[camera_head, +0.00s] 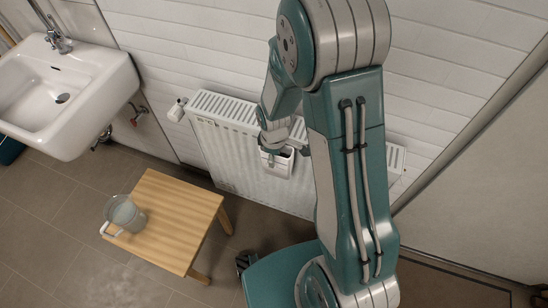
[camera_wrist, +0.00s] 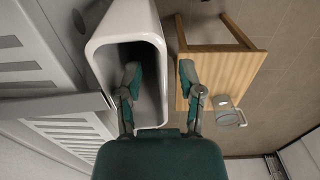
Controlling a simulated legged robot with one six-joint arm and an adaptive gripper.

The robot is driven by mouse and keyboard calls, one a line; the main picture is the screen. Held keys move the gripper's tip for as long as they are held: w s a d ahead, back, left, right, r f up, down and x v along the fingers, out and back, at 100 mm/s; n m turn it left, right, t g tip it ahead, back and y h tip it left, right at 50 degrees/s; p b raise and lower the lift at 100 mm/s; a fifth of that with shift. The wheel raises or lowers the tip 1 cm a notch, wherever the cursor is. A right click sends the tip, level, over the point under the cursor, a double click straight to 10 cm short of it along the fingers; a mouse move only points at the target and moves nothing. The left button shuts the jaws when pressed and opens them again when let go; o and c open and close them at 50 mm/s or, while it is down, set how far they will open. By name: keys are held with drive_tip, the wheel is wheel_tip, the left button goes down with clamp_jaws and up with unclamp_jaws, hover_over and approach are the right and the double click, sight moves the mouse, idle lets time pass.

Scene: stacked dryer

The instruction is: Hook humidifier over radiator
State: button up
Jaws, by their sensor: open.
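The white humidifier (camera_head: 276,163), an open-topped box, is at the front of the white radiator (camera_head: 232,150), near its top edge. In the wrist view the humidifier (camera_wrist: 112,38) is large, with its dark hollow facing me. A flat grey strip (camera_wrist: 55,105) runs from it across the slotted top of the radiator (camera_wrist: 28,62); its far end is hard to see. My gripper (camera_wrist: 159,75) is open, with one finger over the hollow and the other outside the outer wall. Contact with the wall cannot be told. In the head view my arm partly covers the radiator.
A wooden stool (camera_head: 170,222) with a clear jug (camera_head: 125,214) stands front left of the radiator. A white sink (camera_head: 62,88) hangs on the wall at the left. A valve (camera_head: 177,110) sits at the radiator's left end. Tiled floor between stool and sink is clear.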

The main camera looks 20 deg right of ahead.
wheel_tip(320, 180, up, 11)
drive_tip(key=shift+a+f, duration=0.1)
drive_tip(key=shift+f, duration=0.05)
drive_tip(key=s+d+r+m+t, duration=0.2)
drive_tip(key=s+r+m+t, duration=0.3)
drive_tip(key=s+r+m, duration=0.5)
drive_tip(key=s+r, duration=0.6)
drive_tip(key=r, duration=0.3)
drive_tip(key=shift+d+r+m, duration=0.3)
drive_tip(key=shift+r+m, duration=0.05)
drive_tip(key=shift+m, duration=0.05)
